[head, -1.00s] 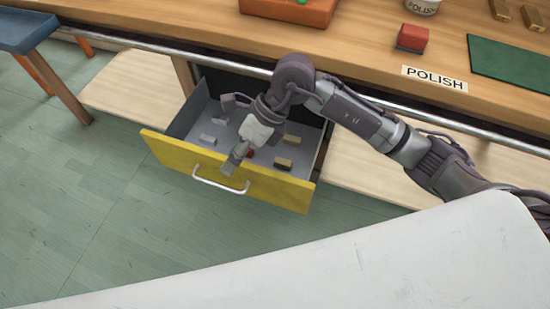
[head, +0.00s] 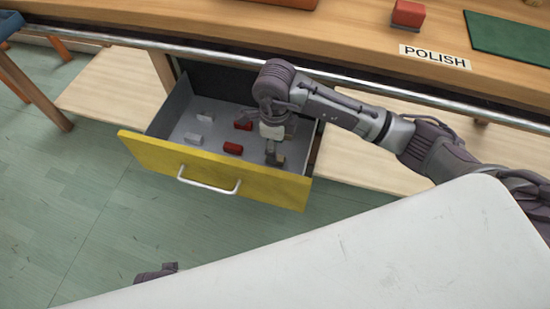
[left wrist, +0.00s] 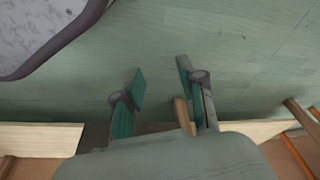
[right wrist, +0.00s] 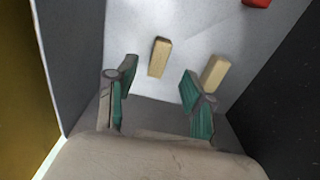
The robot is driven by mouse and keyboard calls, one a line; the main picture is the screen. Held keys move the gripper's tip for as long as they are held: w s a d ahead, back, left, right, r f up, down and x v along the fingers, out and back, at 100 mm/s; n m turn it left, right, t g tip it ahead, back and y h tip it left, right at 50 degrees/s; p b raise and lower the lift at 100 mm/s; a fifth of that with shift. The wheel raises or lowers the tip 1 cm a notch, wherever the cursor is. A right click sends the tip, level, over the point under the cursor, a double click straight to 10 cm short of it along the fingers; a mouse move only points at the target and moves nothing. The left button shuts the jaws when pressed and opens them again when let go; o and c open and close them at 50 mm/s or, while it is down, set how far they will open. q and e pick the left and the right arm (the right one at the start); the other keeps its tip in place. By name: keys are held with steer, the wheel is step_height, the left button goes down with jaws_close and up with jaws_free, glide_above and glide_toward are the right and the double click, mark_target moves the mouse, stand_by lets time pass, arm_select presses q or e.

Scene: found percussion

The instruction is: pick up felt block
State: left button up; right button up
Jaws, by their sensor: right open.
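Small blocks lie in the open drawer: two pale grey ones (head: 193,139) on the left, two red ones (head: 233,148) in the middle and tan ones on the right. I cannot tell by look which is felt. My right gripper (head: 275,155) points down into the drawer's right end and partly hides the tan blocks. In the right wrist view it is open and empty; one tan block (right wrist: 160,57) shows beyond the gap between its fingers, another (right wrist: 215,72) beyond the right finger. My left gripper (left wrist: 160,78) is open over the floor, away from the drawer.
The drawer has a yellow front (head: 220,172) with a metal handle (head: 208,187) and grey walls close around my right gripper. On the bench above are a red block (head: 408,14), a POLISH label (head: 435,57) and a green mat (head: 512,38). A stool (head: 35,75) stands left.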

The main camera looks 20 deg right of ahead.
step_height(320, 180, down, 4)
steer(key=shift+s+b, duration=0.15)
steer(key=shift+b, duration=0.15)
steer(key=shift+f, duration=0.5)
arm_select(q)
steer(key=r, duration=0.2)
steer(key=shift+w+r, duration=0.3)
steer(key=shift+w, duration=0.05)
arm_select(e)
steer(key=c, duration=0.8)
